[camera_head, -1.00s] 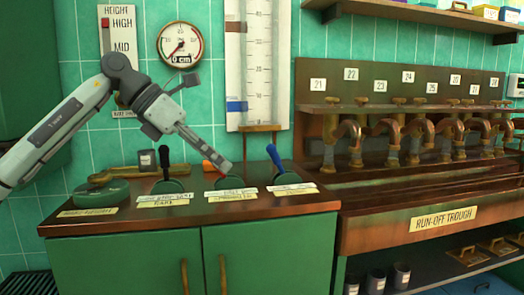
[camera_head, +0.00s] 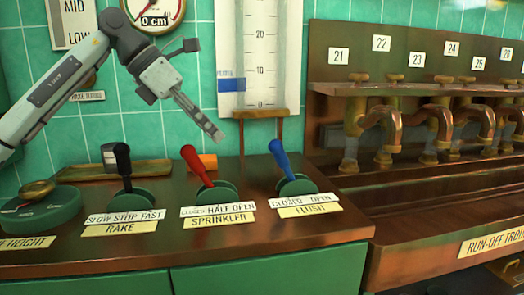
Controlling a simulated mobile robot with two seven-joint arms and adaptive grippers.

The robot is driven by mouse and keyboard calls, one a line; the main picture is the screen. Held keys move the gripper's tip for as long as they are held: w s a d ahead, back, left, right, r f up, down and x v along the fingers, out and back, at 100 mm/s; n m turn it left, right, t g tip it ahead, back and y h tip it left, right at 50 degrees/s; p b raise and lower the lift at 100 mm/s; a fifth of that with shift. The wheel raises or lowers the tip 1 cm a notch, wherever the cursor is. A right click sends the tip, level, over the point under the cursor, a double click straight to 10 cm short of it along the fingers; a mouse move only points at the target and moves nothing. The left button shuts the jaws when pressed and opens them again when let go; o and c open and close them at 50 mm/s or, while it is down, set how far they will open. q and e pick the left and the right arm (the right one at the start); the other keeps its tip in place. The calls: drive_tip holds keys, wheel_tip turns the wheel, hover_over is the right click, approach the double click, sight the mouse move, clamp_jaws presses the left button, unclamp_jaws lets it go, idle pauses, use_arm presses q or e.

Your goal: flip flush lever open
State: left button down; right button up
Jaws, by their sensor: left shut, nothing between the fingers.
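The flush lever (camera_head: 280,158) has a blue handle on a round green base. It leans up and to the left, toward the CLOSED side of its label (camera_head: 301,199). My left gripper (camera_head: 217,136) is shut and empty. In the picture it shows above and between the red sprinkler lever (camera_head: 196,165) and the blue flush lever, apart from both. My right gripper is not in view.
A black rake lever (camera_head: 123,162) and a round height dial (camera_head: 38,204) stand to the left on the counter (camera_head: 270,240). Copper taps (camera_head: 380,125) and a run-off trough (camera_head: 450,225) are at the right. A glass gauge (camera_head: 262,55) hangs behind.

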sight(285, 165)
use_arm(q)
drive_tip(key=x, duration=1)
drive_tip(key=shift+d+f, duration=0.1)
drive_tip(key=shift+f, duration=0.1)
drive_tip(key=shift+w+d+r+p, duration=0.25)
drive_tip(key=shift+d+r+p, duration=0.05)
drive_tip(key=shift+d+r, duration=0.2)
drive_tip(key=shift+w+d+r+p, duration=0.25)
drive_tip(key=shift+w+d+r, duration=0.1)
drive_tip(key=shift+d, duration=0.15)
drive_tip(key=shift+w+d+r, duration=0.15)
drive_tip(key=shift+w+d, duration=0.1)
drive_tip(key=shift+d, duration=0.2)
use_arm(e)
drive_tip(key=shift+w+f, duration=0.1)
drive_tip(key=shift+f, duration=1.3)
use_arm(q)
drive_tip(key=shift+s+r, duration=0.1)
drive_tip(key=shift+r, duration=0.05)
